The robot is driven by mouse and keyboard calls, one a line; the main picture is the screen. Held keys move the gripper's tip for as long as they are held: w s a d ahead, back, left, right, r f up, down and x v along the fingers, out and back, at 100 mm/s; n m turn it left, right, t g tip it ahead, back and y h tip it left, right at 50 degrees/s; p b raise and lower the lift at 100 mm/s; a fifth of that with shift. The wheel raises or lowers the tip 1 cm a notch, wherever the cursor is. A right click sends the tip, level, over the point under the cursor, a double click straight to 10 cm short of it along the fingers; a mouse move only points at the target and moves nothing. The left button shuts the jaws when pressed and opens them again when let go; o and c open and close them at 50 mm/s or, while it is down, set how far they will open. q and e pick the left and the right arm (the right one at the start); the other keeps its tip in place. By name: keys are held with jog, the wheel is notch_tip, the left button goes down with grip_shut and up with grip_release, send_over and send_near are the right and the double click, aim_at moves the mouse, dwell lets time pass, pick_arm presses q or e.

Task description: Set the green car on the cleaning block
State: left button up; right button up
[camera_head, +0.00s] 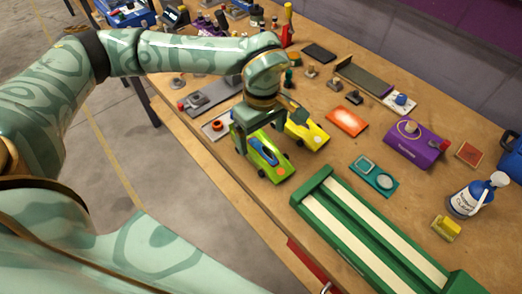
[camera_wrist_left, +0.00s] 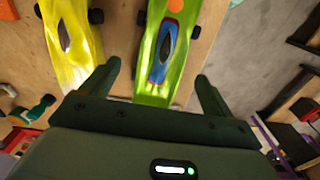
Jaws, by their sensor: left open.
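The green car (camera_head: 265,157), with a blue and red cockpit, sits on the wooden bench by its near edge. My left gripper (camera_head: 263,134) is open over the car's rear end. In the left wrist view the green car (camera_wrist_left: 165,55) lies between the two spread fingers (camera_wrist_left: 157,76), with a gap showing on both sides. The yellow car (camera_head: 308,134) stands close beside it, outside the fingers. A small yellow block (camera_head: 446,229) lies by the white cleaner bottle (camera_head: 474,196); I cannot tell if it is the cleaning block. My right gripper is not in view.
A long green slotted track (camera_head: 360,238) with pale lanes lies at the front right. A purple box (camera_head: 415,147), an orange pad (camera_head: 347,121) and a teal plate (camera_head: 373,178) lie behind it. Small tools crowd the far end.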

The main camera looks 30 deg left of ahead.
aim_at(260, 143)
pick_arm(q)
jog(key=f, duration=0.1)
jog(key=f+b, duration=0.1)
jog(key=f, duration=0.1)
jog(key=f+b, duration=0.1)
jog(key=f, duration=0.1)
jog(key=shift+a+f, duration=0.15)
jog(key=shift+a, duration=0.15)
jog(key=c, duration=1.2)
